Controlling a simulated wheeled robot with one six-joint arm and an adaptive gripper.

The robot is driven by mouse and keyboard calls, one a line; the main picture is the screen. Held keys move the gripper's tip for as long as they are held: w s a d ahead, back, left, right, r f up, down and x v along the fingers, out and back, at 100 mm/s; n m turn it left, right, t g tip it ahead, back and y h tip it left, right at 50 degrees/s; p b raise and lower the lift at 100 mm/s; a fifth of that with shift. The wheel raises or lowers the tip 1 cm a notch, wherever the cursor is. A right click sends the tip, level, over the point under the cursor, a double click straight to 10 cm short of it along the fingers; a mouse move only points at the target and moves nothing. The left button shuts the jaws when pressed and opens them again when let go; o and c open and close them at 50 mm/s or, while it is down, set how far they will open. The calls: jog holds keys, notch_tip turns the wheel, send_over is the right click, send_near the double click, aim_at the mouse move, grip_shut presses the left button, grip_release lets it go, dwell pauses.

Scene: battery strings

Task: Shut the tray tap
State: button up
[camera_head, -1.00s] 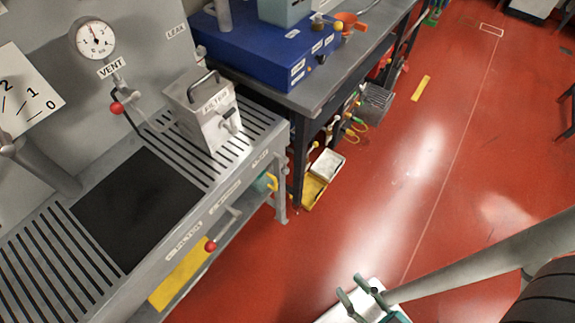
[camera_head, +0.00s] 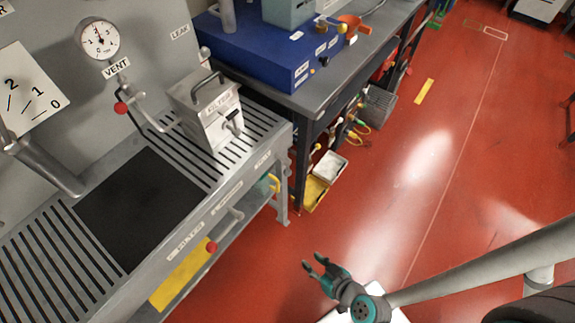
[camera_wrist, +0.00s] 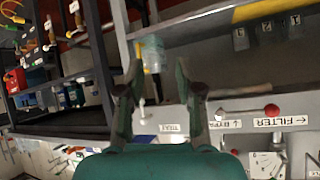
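My gripper (camera_head: 313,261) is open and empty, in the air over the red floor, right of the grey bench and apart from it. In the wrist view its two fingers (camera_wrist: 158,66) are spread with nothing between them. A small label that seems to read TRAY (camera_wrist: 171,128) is on the bench front beyond the fingers. A small pale fitting (camera_wrist: 146,112) beside it may be the tray tap; its handle position is unclear. In the head view this end of the bench front (camera_head: 263,160) has a teal container with a yellow part (camera_head: 270,183) below it.
A red-knobbed lever (camera_head: 211,247) sticks out by the FILTER and BYPASS labels; it also shows in the wrist view (camera_wrist: 271,110). A grey metal box (camera_head: 207,108) stands on the slotted bench top. A blue unit (camera_head: 270,50) sits on the table behind. The red floor (camera_head: 420,200) is clear.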

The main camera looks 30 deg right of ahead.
jog(key=w+d+f+y, duration=0.1)
jog(key=w+y, duration=0.1)
jog(key=w, duration=0.4)
jog(key=n+t+y, duration=0.5)
jog(key=n+y, duration=0.1)
jog(key=n, duration=0.1)
send_near(287, 166)
notch_tip(287, 166, down, 2)
jog(key=d, duration=0.2)
jog(key=x, duration=1.1)
jog(key=shift+w+a+f, duration=0.15)
jog(key=shift+a, duration=0.1)
grip_shut()
